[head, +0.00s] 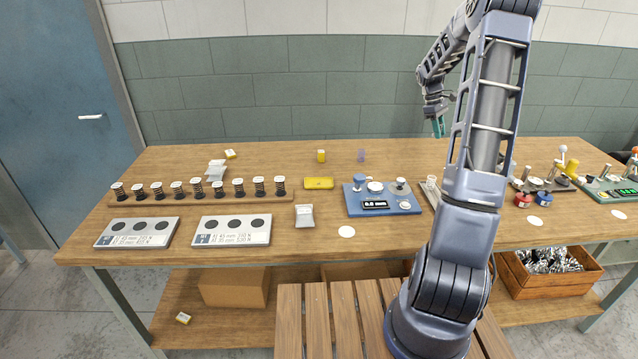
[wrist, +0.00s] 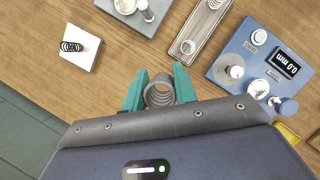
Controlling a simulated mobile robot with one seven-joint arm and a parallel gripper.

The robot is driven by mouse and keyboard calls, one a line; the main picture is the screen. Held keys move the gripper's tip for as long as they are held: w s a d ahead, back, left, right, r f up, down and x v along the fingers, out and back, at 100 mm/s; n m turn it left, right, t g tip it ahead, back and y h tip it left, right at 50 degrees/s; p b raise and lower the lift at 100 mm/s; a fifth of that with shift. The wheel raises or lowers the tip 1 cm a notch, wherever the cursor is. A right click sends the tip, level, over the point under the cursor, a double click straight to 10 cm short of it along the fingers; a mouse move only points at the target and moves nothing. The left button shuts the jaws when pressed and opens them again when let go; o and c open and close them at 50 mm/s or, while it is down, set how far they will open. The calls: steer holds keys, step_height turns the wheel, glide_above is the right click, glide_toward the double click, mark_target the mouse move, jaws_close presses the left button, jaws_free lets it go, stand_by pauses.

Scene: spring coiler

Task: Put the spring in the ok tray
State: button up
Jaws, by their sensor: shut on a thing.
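My gripper (head: 438,127) is raised above the back of the bench in the head view. In the wrist view its teal fingers (wrist: 160,90) are shut on a grey coil spring (wrist: 160,95), seen nearly end-on. In the head view a similar tray (head: 427,193) is partly hidden by my arm.
A blue gauge (wrist: 222,68) reading 0.0 mm stands beside the tray. A white square plate (wrist: 84,59) carries a dark spring. Several black springs stand on a wooden rack (head: 200,198), with two grey panels (head: 182,232) in front.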

steer(key=w+a+m+y, duration=0.25)
steer(key=a+m, duration=0.25)
steer(key=a, duration=1.8)
steer(key=r+m+g, duration=0.1)
steer(key=m, duration=0.3)
glide_above(319, 187)
steer(key=w, duration=0.3)
steer(key=shift+y, duration=0.35)
step_height(319, 187, down, 19)
steer(key=shift+s+f, duration=0.15)
steer(key=shift+f, duration=0.1)
steer(key=o, duration=1.1)
steer(key=shift+c, duration=0.2)
